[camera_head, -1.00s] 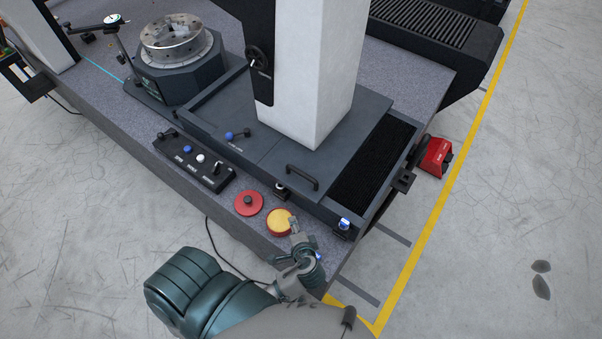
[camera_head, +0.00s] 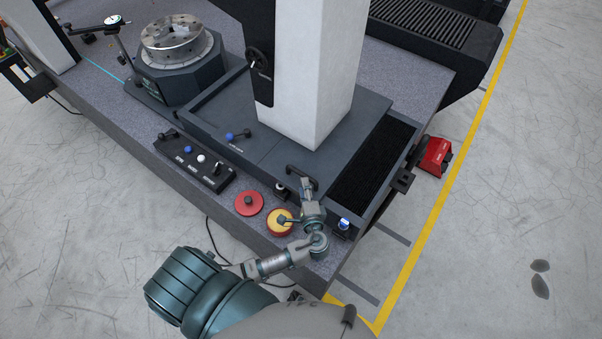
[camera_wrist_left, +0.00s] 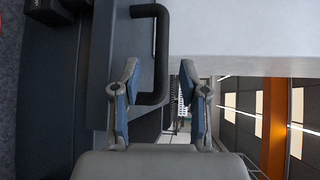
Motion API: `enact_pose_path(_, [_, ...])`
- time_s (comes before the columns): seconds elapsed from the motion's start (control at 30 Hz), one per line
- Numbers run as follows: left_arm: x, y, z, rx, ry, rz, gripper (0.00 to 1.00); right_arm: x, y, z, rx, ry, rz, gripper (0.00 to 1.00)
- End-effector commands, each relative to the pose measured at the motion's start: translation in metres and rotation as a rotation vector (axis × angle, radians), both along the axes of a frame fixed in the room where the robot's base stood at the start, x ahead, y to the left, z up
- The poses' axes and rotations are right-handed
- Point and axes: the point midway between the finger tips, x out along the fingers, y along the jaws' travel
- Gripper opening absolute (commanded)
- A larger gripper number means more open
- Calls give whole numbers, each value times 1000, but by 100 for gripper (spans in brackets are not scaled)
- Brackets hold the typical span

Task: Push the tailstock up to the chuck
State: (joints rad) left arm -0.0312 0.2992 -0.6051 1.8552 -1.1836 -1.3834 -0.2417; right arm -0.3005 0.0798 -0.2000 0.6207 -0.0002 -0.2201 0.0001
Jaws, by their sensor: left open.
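The tailstock is a tall white column (camera_head: 318,75) on a dark grey carriage plate (camera_head: 250,135). A black bar handle (camera_head: 303,176) stands at the carriage's near edge. The round metal chuck (camera_head: 172,48) sits on a dark base further left along the bed, apart from the carriage. My left gripper (camera_head: 306,184) is at the handle in the head view. In the left wrist view my left gripper (camera_wrist_left: 158,95) is open, and the handle (camera_wrist_left: 161,45) reaches down between its two fingers. I cannot tell whether they touch it. My right gripper is not in view.
A control box (camera_head: 195,160) with buttons, a red disc (camera_head: 249,203) and a yellow-topped button (camera_head: 276,224) lie along the granite front edge. A black bellows cover (camera_head: 375,162) fills the slide right of the carriage. A red box (camera_head: 435,156) stands beyond the right edge.

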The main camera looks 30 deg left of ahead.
Motion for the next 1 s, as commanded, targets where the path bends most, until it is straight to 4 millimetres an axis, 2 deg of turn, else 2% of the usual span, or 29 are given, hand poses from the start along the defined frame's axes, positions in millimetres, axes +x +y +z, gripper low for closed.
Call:
enact_pose_path(0.1, [20, 18, -2, 3, 0, 0, 43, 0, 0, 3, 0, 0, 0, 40])
enact_pose_path(0.3, [41, 36, -8, 2, 0, 1, 43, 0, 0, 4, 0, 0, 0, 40])
enact_pose_path(0.7, [48, 42, -10, -2, 1, -1, 43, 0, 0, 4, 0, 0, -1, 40])
enact_pose_path(0.73, [48, 42, -10, -2, 1, -1, 41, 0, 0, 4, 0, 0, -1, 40])
enact_pose_path(0.9, [48, 42, -10, -2, 1, -1, 0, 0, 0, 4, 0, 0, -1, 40])
enact_pose_path(1.0, [48, 42, -10, -2, 2, -1, 0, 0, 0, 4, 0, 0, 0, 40])
